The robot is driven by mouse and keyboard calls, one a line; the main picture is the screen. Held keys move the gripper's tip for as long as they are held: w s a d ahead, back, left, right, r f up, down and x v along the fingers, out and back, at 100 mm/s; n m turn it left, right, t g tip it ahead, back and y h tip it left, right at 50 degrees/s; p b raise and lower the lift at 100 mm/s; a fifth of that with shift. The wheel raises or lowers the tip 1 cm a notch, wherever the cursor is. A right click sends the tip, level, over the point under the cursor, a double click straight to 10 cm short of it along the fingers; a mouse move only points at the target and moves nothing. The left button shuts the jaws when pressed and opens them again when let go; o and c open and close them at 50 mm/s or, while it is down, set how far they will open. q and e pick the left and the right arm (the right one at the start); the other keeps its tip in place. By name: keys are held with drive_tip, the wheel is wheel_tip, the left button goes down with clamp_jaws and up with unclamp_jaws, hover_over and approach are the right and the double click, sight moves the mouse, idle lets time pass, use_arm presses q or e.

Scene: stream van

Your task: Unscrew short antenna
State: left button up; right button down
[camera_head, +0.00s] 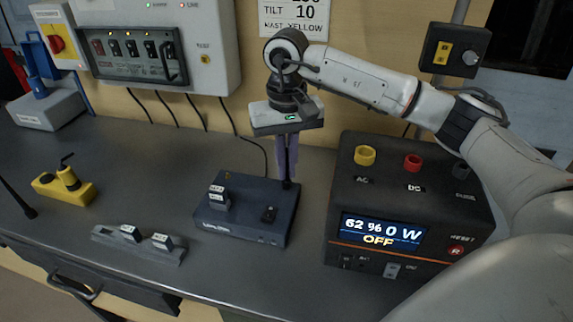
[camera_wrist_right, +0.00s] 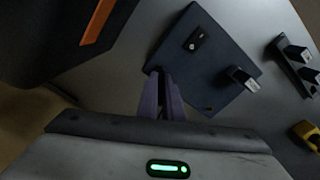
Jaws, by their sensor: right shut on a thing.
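The short antenna (camera_head: 287,170) is a thin black rod at the back right corner of the dark blue box (camera_head: 243,231), standing about upright. My right gripper (camera_head: 287,165) points down over that corner, its purple fingers shut around the rod. In the right wrist view the fingers (camera_wrist_right: 162,100) close on a dark strip beside the blue box (camera_wrist_right: 205,62). The fingers hide part of the antenna, and I cannot tell how its foot meets the box. My left gripper is not in view.
A black power station (camera_head: 335,215) reading OFF stands close on the right. A grey strip with white-topped modules (camera_head: 105,237) lies front left, a yellow block (camera_head: 50,191) behind it. Another black antenna (camera_head: 15,197) leans at the left edge. Cables hang along the wall behind.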

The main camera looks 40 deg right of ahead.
drive_tip(key=n, duration=0.2)
drive_tip(key=shift+n+b, duration=0.35)
drive_tip(key=shift+n, duration=0.65)
drive_tip(key=n, duration=0.4)
drive_tip(key=shift+b, duration=0.35)
drive_tip(key=c, duration=2)
unclamp_jaws()
